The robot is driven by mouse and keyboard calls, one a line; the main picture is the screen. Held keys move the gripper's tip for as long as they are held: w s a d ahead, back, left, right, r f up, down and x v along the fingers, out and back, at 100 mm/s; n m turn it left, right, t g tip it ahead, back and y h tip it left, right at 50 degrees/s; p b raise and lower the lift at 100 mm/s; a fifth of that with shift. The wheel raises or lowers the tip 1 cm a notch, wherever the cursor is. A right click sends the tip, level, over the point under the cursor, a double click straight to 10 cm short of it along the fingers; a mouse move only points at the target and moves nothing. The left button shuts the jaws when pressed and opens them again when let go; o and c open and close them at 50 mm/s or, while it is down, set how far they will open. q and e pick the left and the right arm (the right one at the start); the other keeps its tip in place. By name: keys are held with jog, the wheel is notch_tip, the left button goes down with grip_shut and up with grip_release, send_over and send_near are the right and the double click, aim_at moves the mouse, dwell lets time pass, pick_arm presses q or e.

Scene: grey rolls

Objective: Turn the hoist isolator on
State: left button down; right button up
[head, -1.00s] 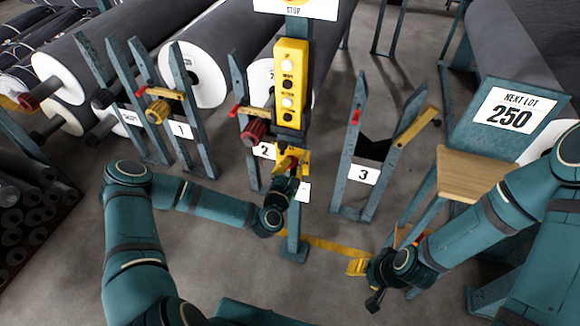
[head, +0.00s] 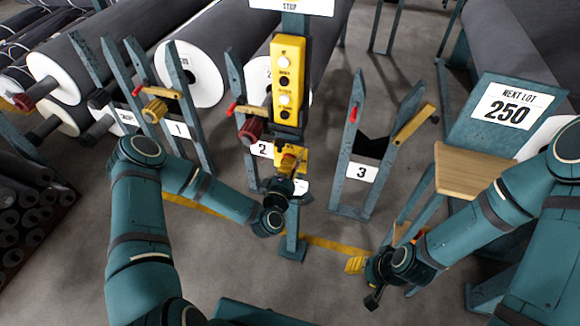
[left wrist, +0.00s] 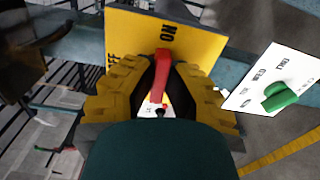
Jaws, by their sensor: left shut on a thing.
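The hoist isolator is a yellow plate (head: 301,156) with a red handle, low on the teal post under the yellow button box. In the left wrist view the plate (left wrist: 205,42) carries the word ON at its middle and part of OFF at left. The red handle (left wrist: 161,72) points up the picture toward ON. My left gripper (left wrist: 160,85) is shut on the handle, with a yellow finger on each side; in the head view the gripper (head: 287,170) partly hides it. My right gripper (head: 356,265) hangs low at right, away from the isolator; its opening is unclear.
The yellow button box (head: 287,82) is above the isolator. A white panel with a green knob (left wrist: 280,96) sits beside it. Numbered stands 1 (head: 179,130) and 3 (head: 361,172) flank the post. A wooden shelf (head: 475,170) is at right. Grey rolls fill the back.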

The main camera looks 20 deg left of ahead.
pick_arm(q)
jog(key=shift+m, duration=0.5)
jog(key=c, duration=1)
grip_release()
jog(key=shift+w, duration=0.1)
jog(key=s, duration=1.2)
jog(key=shift+a, duration=0.25)
jog(key=shift+d, duration=0.1)
